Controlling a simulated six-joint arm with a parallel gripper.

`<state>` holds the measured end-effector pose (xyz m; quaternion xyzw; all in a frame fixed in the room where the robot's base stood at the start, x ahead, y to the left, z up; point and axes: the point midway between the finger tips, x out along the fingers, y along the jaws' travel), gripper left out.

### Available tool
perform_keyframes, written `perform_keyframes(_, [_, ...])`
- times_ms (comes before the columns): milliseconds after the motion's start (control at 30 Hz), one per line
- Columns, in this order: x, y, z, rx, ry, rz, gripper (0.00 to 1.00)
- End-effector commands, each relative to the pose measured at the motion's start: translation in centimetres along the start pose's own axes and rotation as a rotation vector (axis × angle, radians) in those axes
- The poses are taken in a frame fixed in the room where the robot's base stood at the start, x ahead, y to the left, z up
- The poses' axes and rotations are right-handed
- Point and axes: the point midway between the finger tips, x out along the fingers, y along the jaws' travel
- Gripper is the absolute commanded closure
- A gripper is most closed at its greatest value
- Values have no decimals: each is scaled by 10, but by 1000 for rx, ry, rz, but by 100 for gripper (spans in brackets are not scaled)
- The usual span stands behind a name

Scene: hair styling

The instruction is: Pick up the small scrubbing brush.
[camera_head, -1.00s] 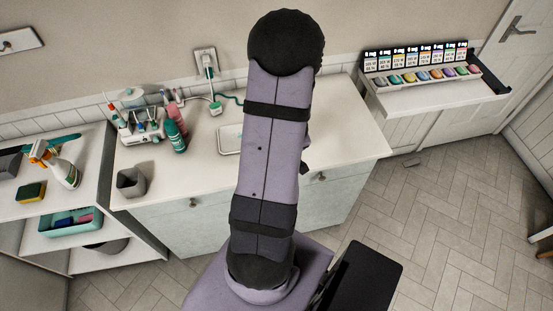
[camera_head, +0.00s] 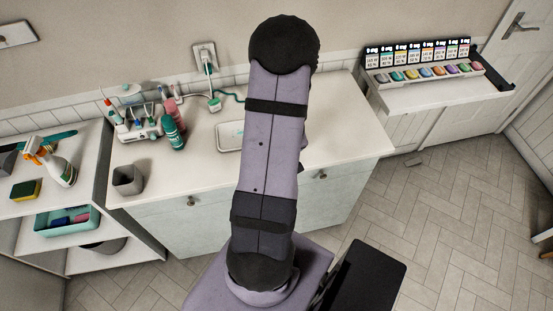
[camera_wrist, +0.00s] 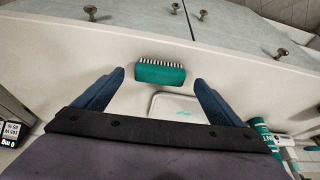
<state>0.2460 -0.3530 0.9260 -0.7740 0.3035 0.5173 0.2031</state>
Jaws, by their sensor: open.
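The small scrubbing brush (camera_wrist: 161,75) shows in the wrist view, a teal block with a row of pale bristles along its upper edge. It lies on the white counter near the edge with the drawer knobs. My gripper (camera_wrist: 161,77) is open, with its two blue fingers apart and the brush ahead, between the lines of the fingertips. I see no contact between fingers and brush. In the head view my arm hides the brush and the gripper.
Bottles, including a green one (camera_head: 172,133), stand at the counter's left back. A grey cup (camera_head: 128,180) stands at its left front. A yellow-green sponge (camera_head: 26,190) is on the left shelf.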

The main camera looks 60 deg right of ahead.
Motion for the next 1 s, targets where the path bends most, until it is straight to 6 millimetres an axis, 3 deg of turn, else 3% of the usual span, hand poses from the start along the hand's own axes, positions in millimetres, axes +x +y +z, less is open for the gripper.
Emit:
perform_keyframes(133, [21,0,1,-1,-1,-1,9])
perform_keyframes(433, [24,0,-1,0,1,1,9])
perform_keyframes(467, [24,0,0,0,1,0,12])
perform_keyframes(633, [24,0,0,0,1,0,52])
perform_keyframes(1000, [21,0,-2,-1,1,0,54])
